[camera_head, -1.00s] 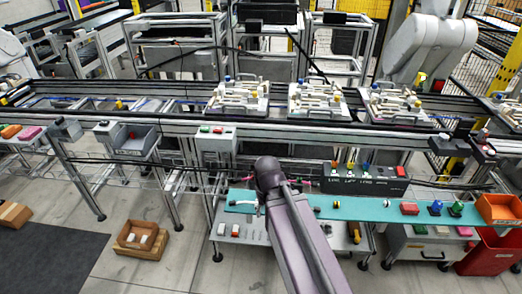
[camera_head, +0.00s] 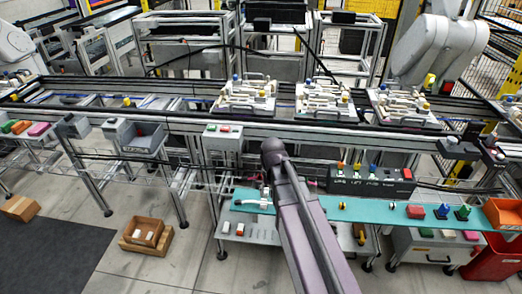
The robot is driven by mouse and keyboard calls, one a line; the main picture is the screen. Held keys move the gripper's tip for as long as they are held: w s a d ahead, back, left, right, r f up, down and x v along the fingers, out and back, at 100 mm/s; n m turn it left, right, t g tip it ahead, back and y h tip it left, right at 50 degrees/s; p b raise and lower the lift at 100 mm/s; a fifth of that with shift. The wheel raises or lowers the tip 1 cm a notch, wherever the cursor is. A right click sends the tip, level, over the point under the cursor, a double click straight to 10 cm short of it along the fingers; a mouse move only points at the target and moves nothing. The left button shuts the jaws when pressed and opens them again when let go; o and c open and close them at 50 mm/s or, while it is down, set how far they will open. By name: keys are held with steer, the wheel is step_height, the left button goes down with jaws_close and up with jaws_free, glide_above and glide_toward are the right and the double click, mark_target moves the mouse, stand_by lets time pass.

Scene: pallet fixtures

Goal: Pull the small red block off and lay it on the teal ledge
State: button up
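A small red block (camera_head: 407,173) sits at the right end of the black labelled box (camera_head: 345,184), beside several coloured knobs. The teal ledge (camera_head: 378,211) runs in front of and below that box. A white item is on the ledge's left part, just left of my arm.
A blue piece (camera_head: 442,211) and a green piece (camera_head: 462,212) stand right of the larger red block, then an orange bin (camera_head: 503,214). A red bin (camera_head: 490,262) is below. Pallet fixtures (camera_head: 245,97) sit on the conveyor behind. The ledge between my arm and the larger red block is mostly clear.

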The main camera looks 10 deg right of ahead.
mark_target(260, 175)
steer(key=w+r+m+p, duration=0.1)
steer(key=w+m, duration=0.1)
steer(key=w, duration=1.8)
steer(key=shift+w+r+m, duration=0.25)
steer(key=shift+w+m, duration=0.05)
steer(key=shift+w, duration=0.1)
steer(key=shift+f, duration=0.2)
step_height(260, 175, down, 14)
steer(key=b, duration=1.3)
steer(key=shift+r, duration=0.25)
steer(key=shift+b, duration=0.3)
jaws_close()
steer(key=c, duration=0.9)
jaws_free()
jaws_close()
